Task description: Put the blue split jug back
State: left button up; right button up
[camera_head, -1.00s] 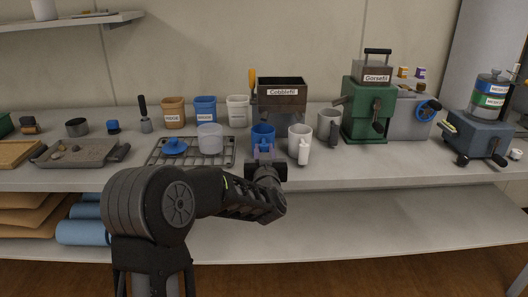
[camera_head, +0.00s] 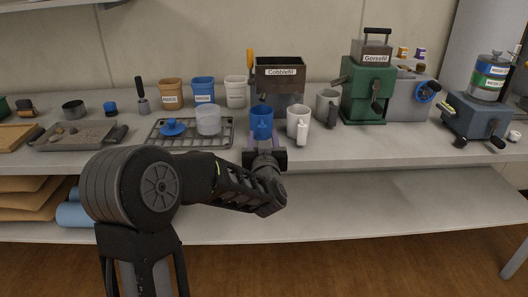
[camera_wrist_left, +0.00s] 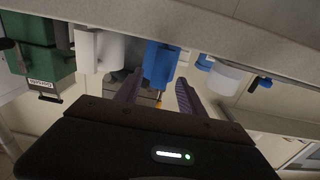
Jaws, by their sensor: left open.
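The blue split jug (camera_head: 262,121) stands upright near the front of the counter, in front of the box labelled Cobblefil. My left gripper (camera_head: 266,146) is at the counter's front edge, just on the near side of the jug. In the left wrist view the open fingers (camera_wrist_left: 159,80) point at the blue jug (camera_wrist_left: 161,62), which shows in line with the gap between them. The gripper holds nothing. Any small distance between fingertips and jug is hard to judge. My right gripper is not in view.
A white jug (camera_head: 298,122) and a grey jug (camera_head: 327,107) stand close to the right. The Cobblefil box (camera_head: 280,80) is behind.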

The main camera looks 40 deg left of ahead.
pick_arm(q)
jog(key=v, duration=0.8)
dwell(0.5)
jog(key=s+d+f+m+g+h, duration=0.1)
jog(key=d+f+h, duration=0.2)
jog(key=d+f, duration=0.5)
jog(key=d+f+m+g+h, duration=0.2)
jog(key=d+f+h, duration=0.15)
jog(key=f, duration=0.75)
jog(key=s+d+f+m+g+h, duration=0.1)
jog(key=d+f+h, duration=0.2)
jog(key=d+f, duration=0.5)
jog(key=s+d+f+g+h, duration=0.1)
jog(key=s+d+f+g, duration=0.2)
jog(key=s+f, duration=0.3)
jog(key=s+d+f+m+g+h, duration=0.1)
jog(key=s+d+f+g+h, duration=0.1)
jog(key=s+d+f, duration=0.4)
jog(key=s+d+f+g+h, duration=0.2)
jog(key=s+d+f+g, duration=0.2)
jog(key=s, duration=0.9)
notch_tip(320, 180, down, 3)
jog(key=shift+s+d+f+m+g, duration=0.2)
jog(key=shift+d+m+g, duration=0.1)
jog(key=shift+g, duration=0.1)
jog(key=shift+h, duration=0.25)
